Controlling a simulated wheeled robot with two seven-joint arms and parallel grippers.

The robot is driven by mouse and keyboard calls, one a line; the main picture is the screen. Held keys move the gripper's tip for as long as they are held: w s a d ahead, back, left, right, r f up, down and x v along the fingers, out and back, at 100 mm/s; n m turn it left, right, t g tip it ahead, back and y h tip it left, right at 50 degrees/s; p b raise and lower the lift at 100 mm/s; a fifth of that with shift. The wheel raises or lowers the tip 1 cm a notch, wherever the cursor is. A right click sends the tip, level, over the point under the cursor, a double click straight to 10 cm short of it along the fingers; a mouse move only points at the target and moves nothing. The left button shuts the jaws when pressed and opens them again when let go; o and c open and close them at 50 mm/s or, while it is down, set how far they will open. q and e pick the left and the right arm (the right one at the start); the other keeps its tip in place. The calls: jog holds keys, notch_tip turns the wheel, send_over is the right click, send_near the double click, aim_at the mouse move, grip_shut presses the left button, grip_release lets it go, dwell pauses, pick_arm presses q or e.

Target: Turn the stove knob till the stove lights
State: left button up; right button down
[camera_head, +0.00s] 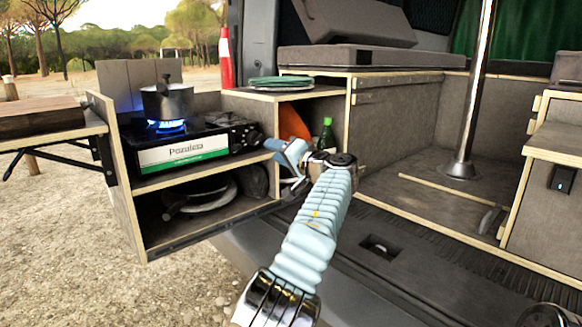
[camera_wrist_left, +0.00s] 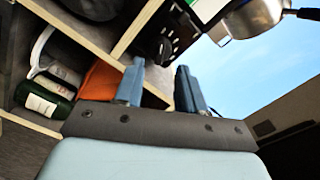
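The camping stove (camera_head: 182,148) stands on the upper shelf of the pull-out unit, with a white and green label on its front. A blue flame (camera_head: 168,126) burns under the dark pot (camera_head: 167,101). The stove's black control end with the knob (camera_head: 247,134) faces my left gripper (camera_head: 282,150). This gripper is just right of the knob, its blue fingers pointing toward it. In the left wrist view the fingers (camera_wrist_left: 160,84) stand apart with nothing visible between them; the stove's black end (camera_wrist_left: 172,35) lies beyond their tips, apart from them.
A green bottle (camera_head: 326,136) and an orange item (camera_head: 293,122) stand in the compartment close behind my left gripper. Green plates (camera_head: 280,83) lie on the counter above. A wooden table (camera_head: 45,120) adjoins the unit at left. The van floor at right is mostly clear.

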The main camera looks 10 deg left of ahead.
pick_arm(q)
jog(key=v, duration=0.6)
jog(key=shift+s+b, duration=0.15)
jog(key=shift+b, duration=0.25)
jog(key=shift+d, duration=0.15)
